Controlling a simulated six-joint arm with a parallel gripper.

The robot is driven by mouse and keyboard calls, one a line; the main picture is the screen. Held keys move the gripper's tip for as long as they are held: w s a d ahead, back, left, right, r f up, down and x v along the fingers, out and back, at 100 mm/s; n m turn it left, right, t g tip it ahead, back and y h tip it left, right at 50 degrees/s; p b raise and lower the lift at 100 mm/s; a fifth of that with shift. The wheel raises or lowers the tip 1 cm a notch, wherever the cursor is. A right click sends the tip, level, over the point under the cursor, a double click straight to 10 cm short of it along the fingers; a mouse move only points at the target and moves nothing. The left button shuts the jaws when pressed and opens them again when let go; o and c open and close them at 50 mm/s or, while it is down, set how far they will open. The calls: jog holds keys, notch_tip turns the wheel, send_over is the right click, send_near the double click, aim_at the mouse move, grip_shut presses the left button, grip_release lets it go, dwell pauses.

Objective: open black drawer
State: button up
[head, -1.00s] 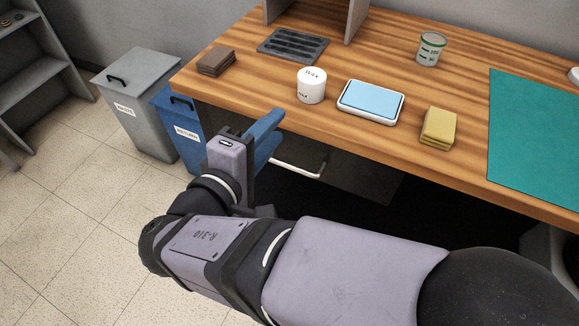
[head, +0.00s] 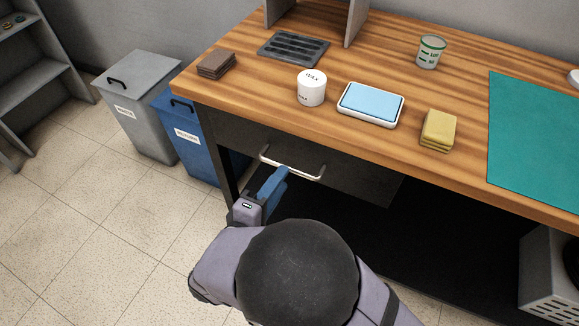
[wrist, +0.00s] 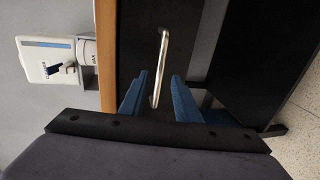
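The black drawer (head: 355,176) is under the wooden desk top, and its front looks closed. Its pale metal bar handle (head: 300,171) runs across the front. In the wrist view, my gripper (wrist: 160,98) is open, with the handle (wrist: 162,62) in the gap between the two fingers, not clamped. I cannot tell how deep the bar is between them.
The desk top (head: 230,93) holds a white cup (head: 312,87), a blue-topped tray (head: 370,104), yellow sponges (head: 438,130) and a green mat (head: 535,135). Grey (head: 145,105) and blue (head: 190,135) bins stand left of the desk. The floor in front is clear.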

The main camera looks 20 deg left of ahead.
jog(key=shift+x, duration=3.05)
grip_shut()
